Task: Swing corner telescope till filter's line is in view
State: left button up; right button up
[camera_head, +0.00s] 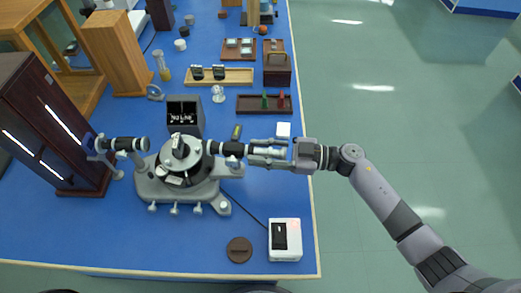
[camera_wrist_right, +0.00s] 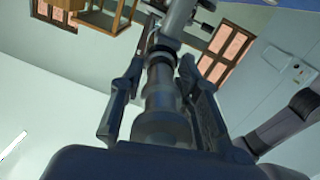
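The spectrometer (camera_head: 178,190) stands on the blue bench with a round table at its middle. Its black-and-grey collimator (camera_head: 122,144) points left; its telescope (camera_head: 232,149) points right, toward the bench edge. My right gripper (camera_head: 256,152) comes in from the right with one finger on each side of the telescope's eyepiece end. In the right wrist view, the telescope tube (camera_wrist_right: 160,90) lies between the fingers (camera_wrist_right: 163,66), with narrow gaps beside it. A dark box with a lit display (camera_head: 184,112) stands behind the spectrometer; its text is hard to read. My left gripper is out of view.
A white box with a black panel (camera_head: 285,240) and a brown disc (camera_head: 239,250) lie in front. A dark cabinet (camera_head: 48,125) stands left. Behind are a dark rack (camera_head: 247,104) with red and green pieces and a tray of small squares (camera_head: 239,57). Open floor lies right.

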grip_shut()
dwell(0.4)
